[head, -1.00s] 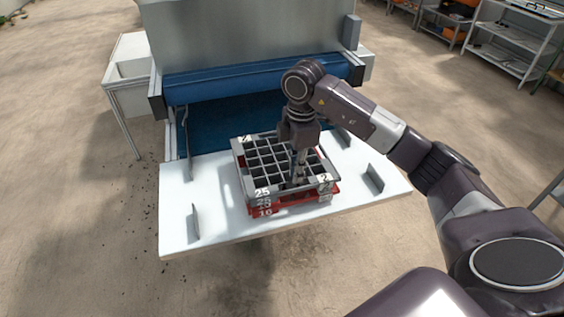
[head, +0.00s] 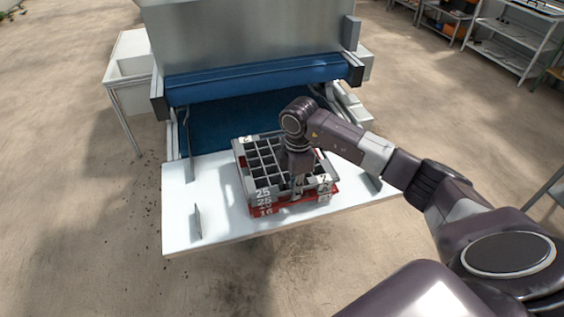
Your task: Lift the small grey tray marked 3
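A stack of small trays sits on the white table. The top tray (head: 254,180) is grey, with a grid of square cells. Below it a red tray (head: 285,207) shows at the near side. Labels on the near left corner read like 25, 25 and 16; the right corner labels are too small to read surely. I cannot make out a 3. My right gripper (head: 298,186) points down at the near right part of the grey tray's rim. Its fingers are small and partly hidden by the wrist, so their opening and contact are unclear. My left gripper is not in view.
The white table (head: 190,218) has bare room left of the stack. Upright metal plates (head: 197,220) stand on it. Behind is a machine with a blue roller (head: 260,80) and a dark blue belt (head: 225,125). Shelves (head: 505,45) stand far right.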

